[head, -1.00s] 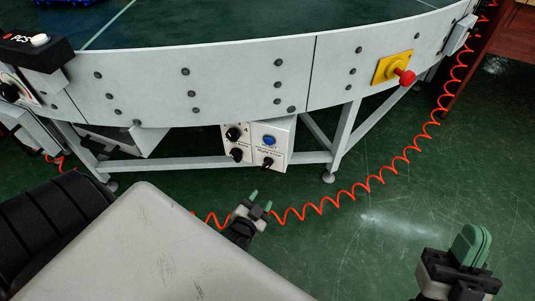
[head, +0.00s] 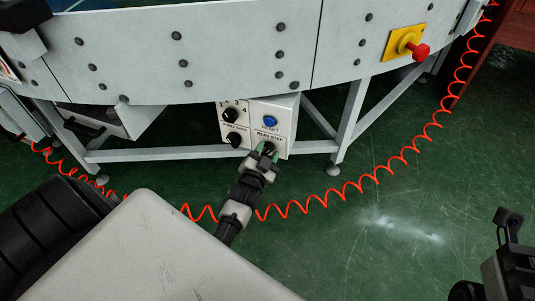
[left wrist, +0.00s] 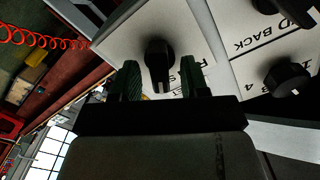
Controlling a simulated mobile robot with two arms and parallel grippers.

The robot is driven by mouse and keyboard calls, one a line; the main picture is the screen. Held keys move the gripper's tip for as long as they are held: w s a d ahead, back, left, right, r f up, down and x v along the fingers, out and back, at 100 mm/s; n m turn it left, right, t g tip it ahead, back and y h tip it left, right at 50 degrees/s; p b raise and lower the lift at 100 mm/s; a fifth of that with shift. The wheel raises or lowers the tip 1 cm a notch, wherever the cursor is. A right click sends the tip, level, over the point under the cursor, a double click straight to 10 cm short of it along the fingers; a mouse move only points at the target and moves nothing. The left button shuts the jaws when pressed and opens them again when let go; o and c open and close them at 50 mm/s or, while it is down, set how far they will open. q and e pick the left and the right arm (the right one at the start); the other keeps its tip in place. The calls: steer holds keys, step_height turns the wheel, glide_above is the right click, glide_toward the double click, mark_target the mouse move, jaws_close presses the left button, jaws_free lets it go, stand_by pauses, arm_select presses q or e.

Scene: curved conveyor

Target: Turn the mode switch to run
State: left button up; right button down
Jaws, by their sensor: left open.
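The mode switch is a black knob (left wrist: 158,58) on a white panel, beside lettering partly covered by my left gripper (left wrist: 159,72). In the left wrist view the two green fingers stand open, one on each side of the knob; I cannot tell whether they touch it. In the head view the left gripper (head: 266,152) reaches the lower right of the control box, just below the RUN STEP label (head: 270,135), and mostly hides the knob. Which position the knob points to is unclear. My right arm's end shows at the lower right edge, its fingers not clearly visible.
Above the switch is a blue RESET button (head: 270,121). Two more black knobs, an upper one (head: 233,115) and a lower one (head: 234,139), sit on the left panel. A red emergency button (head: 420,51), the frame legs and a coiled orange hose (head: 345,192) are nearby.

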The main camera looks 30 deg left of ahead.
arm_select(q)
steer(key=shift+w+a, duration=0.1)
steer(key=shift+w, duration=0.35)
steer(key=shift+c, duration=0.3)
jaws_close()
